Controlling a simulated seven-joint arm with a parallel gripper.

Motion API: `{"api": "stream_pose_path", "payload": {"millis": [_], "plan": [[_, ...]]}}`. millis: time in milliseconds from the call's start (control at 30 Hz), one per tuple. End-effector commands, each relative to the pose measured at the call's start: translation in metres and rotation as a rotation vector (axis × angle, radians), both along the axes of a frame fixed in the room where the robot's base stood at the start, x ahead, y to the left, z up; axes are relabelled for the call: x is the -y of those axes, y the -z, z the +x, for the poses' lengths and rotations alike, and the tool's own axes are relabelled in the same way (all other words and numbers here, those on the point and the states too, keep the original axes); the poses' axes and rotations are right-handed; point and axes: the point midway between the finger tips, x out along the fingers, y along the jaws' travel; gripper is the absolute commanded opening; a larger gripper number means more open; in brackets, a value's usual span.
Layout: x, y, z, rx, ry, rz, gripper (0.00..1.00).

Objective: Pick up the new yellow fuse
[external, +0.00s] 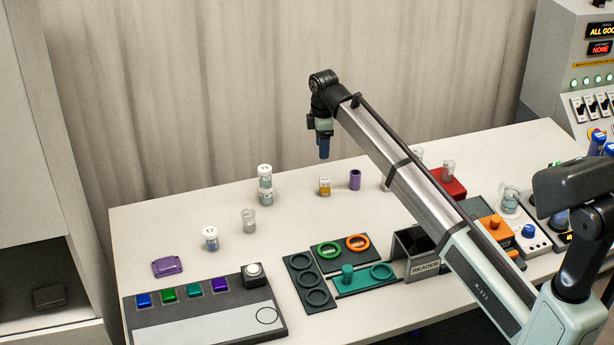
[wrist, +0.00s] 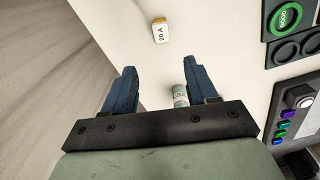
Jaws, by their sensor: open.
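The yellow fuse (external: 324,187) is a small block with a white label, standing on the white table near the back. In the wrist view the fuse (wrist: 160,31) shows the marking "20 A" and lies beyond my fingertips, near the top of the picture. My gripper (external: 323,150) is in the air above the table, close to straight above the fuse in the external view. In the wrist view my gripper (wrist: 161,75) has its two blue fingers wide apart with nothing held between them.
A purple cylinder (external: 355,180) stands just right of the fuse. Stacked white-capped jars (external: 265,184) and a clear beaker (external: 248,220) stand to the left. A dark tray with green and orange rings (external: 329,250) lies in front. The table right around the fuse is clear.

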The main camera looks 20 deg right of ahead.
Motion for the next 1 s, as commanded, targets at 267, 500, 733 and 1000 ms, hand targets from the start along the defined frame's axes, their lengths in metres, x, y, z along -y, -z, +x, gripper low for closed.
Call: {"api": "stream_pose_path", "payload": {"millis": [267,500,733,1000], "plan": [[0.001,0.02,-0.001,-0.002,0.019,-0.001,0.57],[0.001,0.06,-0.002,-0.003,0.017,0.0,0.57],[0.001,0.085,-0.001,-0.001,0.017,-0.001,0.57],[0.005,0.103,-0.004,-0.002,0.017,-0.001,0.57]]}}
